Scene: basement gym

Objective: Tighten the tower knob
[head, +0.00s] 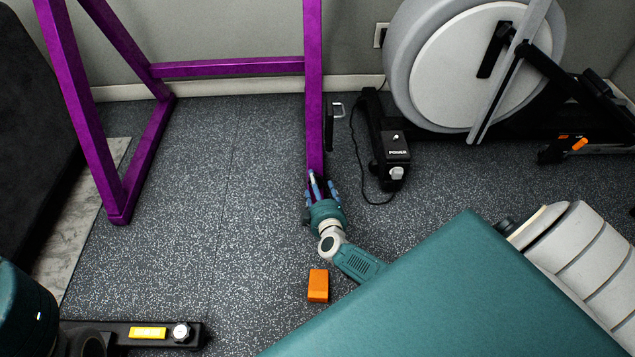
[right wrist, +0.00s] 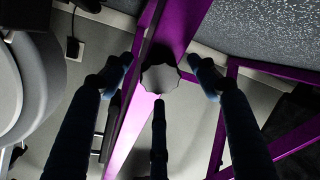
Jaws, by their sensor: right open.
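The tower knob (right wrist: 160,78) is a pale, scalloped disc on the purple post (right wrist: 185,25) in the right wrist view. The same upright post (head: 313,90) shows in the head view, with its lower end at my right gripper (head: 320,186). My right gripper (right wrist: 160,85) is open, with blue-tipped dark fingers spread on the left and right of the knob and a third finger below it. Gaps show between the side fingertips and the knob. The third fingertip's contact with the knob cannot be told. In the head view the gripper hides the knob. My left gripper is not clearly seen.
An orange block (head: 318,285) lies below my right gripper. A black bar (head: 110,332) lies at lower left. Floor left of the post is clear.

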